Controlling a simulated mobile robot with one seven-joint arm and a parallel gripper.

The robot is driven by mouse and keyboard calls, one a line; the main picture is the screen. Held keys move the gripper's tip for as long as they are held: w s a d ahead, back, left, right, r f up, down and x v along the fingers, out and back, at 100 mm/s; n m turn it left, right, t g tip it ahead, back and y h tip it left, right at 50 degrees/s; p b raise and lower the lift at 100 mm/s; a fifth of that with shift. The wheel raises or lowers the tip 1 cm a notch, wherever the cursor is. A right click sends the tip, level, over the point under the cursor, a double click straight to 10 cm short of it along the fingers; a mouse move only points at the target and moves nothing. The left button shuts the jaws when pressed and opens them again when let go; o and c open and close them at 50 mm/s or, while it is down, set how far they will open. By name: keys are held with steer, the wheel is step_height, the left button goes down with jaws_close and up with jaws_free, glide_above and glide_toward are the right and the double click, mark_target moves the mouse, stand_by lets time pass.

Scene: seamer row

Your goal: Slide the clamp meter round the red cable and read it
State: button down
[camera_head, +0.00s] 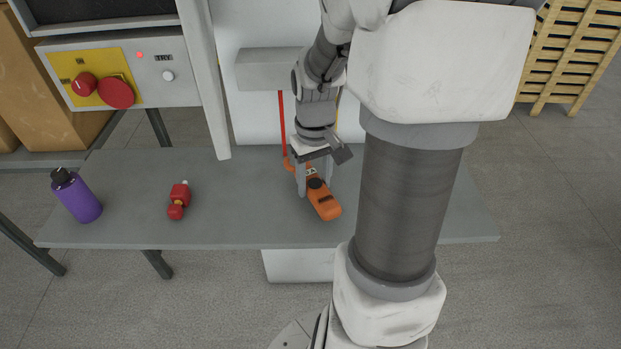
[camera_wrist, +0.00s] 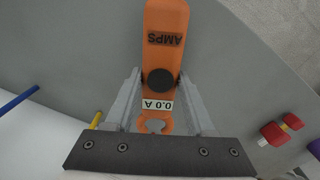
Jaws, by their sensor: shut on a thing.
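The orange clamp meter (camera_head: 325,204) is between the fingers of my gripper (camera_head: 314,182), above the grey bench. In the wrist view the meter (camera_wrist: 165,55) has an AMPS label, a black knob and a display (camera_wrist: 157,105) reading 0.0 A. My gripper (camera_wrist: 160,80) is shut on its body. The red cable (camera_head: 282,120) hangs upright just left of my wrist. An orange curved part (camera_head: 289,164) shows at its lower visible end. I cannot tell whether the meter's jaw is around the cable or beside it.
A yellow cable (camera_wrist: 96,120) and a blue cable (camera_wrist: 20,101) show in the wrist view. A control box (camera_head: 125,72) is at upper left.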

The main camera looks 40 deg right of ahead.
mark_target(310, 177)
steer(key=shift+s, duration=0.1)
steer(key=shift+w+d+f+b, duration=0.1)
steer(key=shift+w+f+b, duration=0.35)
steer(key=shift+f, duration=0.25)
steer(key=shift+w+f+b, duration=0.35)
steer(key=shift+f+b, duration=0.2)
steer(key=shift+f, duration=0.15)
steer(key=shift+w+r, duration=0.15)
steer(key=shift+w, duration=0.05)
steer(key=shift+w+d+p, duration=0.1)
steer(key=shift+w+d, duration=0.05)
steer(key=shift+w, duration=0.75)
steer(key=shift+w+d+p, duration=0.1)
steer(key=shift+w+d, duration=0.1)
steer(key=shift+w, duration=0.7)
steer(key=shift+w+d+p, duration=0.1)
steer(key=shift+w+d, duration=0.05)
steer(key=shift+w, duration=0.75)
steer(key=shift+c, duration=0.9)
jaws_free()
